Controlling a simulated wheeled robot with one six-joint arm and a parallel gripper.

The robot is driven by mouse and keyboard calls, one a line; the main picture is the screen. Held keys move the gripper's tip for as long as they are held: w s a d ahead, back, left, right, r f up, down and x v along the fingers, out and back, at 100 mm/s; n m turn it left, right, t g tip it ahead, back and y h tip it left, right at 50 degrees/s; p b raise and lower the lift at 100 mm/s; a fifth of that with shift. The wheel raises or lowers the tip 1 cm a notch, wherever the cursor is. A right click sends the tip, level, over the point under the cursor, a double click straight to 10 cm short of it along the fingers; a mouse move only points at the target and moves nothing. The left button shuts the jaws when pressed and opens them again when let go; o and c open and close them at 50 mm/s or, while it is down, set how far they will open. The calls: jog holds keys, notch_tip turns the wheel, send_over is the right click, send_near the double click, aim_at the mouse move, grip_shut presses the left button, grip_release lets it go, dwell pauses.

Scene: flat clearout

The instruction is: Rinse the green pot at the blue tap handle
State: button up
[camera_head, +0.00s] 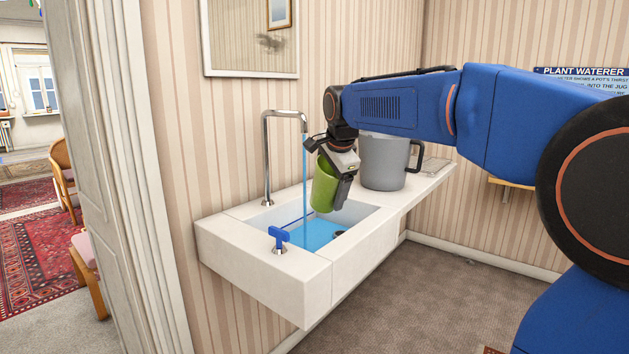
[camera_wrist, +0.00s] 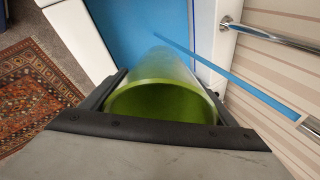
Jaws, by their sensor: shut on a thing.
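The green pot (camera_head: 325,186) is held tilted over the white sink by my gripper (camera_head: 342,178). In the wrist view the pot (camera_wrist: 163,98) sits between the jaws of my gripper (camera_wrist: 160,112), which are shut on its sides. The blue tap handle (camera_head: 279,236) stands on the front left of the sink rim. A metal tap (camera_head: 267,150) arches over the basin, and a blue stream (camera_head: 304,180) falls from its spout. The stream passes to the left of the pot, apart from it in the head view. It also shows in the wrist view (camera_wrist: 240,75).
A grey jug (camera_head: 385,163) stands on the counter to the right, behind my arm. A mirror (camera_head: 250,38) hangs above. A door frame (camera_head: 110,130) stands at left.

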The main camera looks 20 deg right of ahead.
jog(key=shift+r, duration=0.1)
jog(key=shift+s+d+r, duration=0.2)
jog(key=shift+s+r, duration=0.45)
jog(key=shift+s, duration=0.15)
jog(key=shift+s+d+r, duration=0.2)
jog(key=shift+s+r, duration=0.45)
jog(key=shift+s, duration=0.2)
jog(key=shift+s+d+r, duration=0.2)
jog(key=shift+s+r, duration=0.45)
jog(key=shift+s, duration=0.15)
